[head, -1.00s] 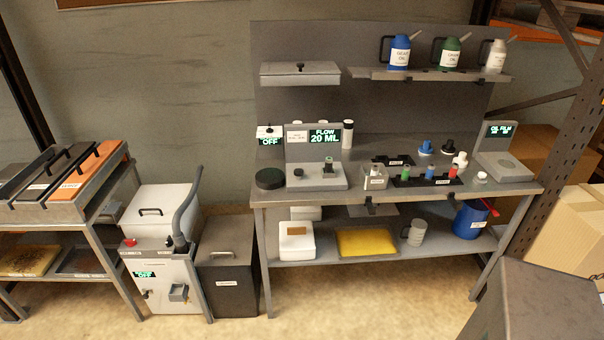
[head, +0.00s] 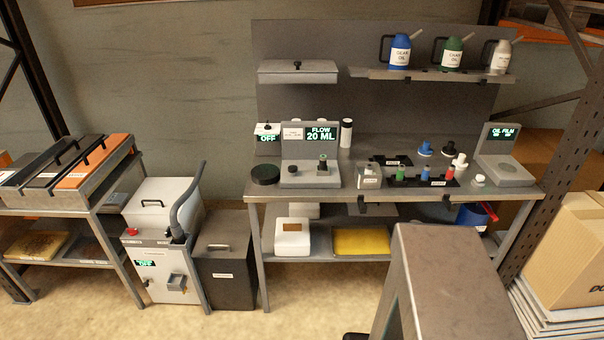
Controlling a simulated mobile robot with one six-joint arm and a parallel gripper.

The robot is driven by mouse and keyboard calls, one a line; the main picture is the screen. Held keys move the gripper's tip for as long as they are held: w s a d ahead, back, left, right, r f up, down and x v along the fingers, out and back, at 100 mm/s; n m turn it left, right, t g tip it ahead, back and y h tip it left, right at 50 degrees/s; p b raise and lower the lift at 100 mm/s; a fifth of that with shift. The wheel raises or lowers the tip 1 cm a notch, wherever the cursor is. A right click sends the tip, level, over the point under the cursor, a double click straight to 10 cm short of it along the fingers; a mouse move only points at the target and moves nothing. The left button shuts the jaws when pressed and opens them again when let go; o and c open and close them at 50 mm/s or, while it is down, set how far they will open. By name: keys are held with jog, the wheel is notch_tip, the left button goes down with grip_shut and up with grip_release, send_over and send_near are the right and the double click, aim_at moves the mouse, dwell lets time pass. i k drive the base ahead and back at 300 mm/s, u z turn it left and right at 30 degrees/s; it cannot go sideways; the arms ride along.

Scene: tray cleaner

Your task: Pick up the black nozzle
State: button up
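A small black nozzle (head: 449,149) stands toward the back right of the grey workbench (head: 330,189). A blue nozzle (head: 425,149) is just to its left, and a white one (head: 459,162) is in front of it to the right. The black nozzle is small here, so its fine shape is unclear. My gripper is not in view.
A rack (head: 411,181) with coloured small parts sits in front of the nozzles. An oil film device (head: 502,170) is to the right, a flow device (head: 297,178) to the left. A large grey boxy shape (head: 455,265) hides the bench's lower right.

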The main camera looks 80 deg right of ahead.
aim_at(323, 157)
jog(key=u, duration=0.05)
jog(key=k, duration=1.65)
jog(key=z, duration=0.5)
jog(key=i, duration=0.8)
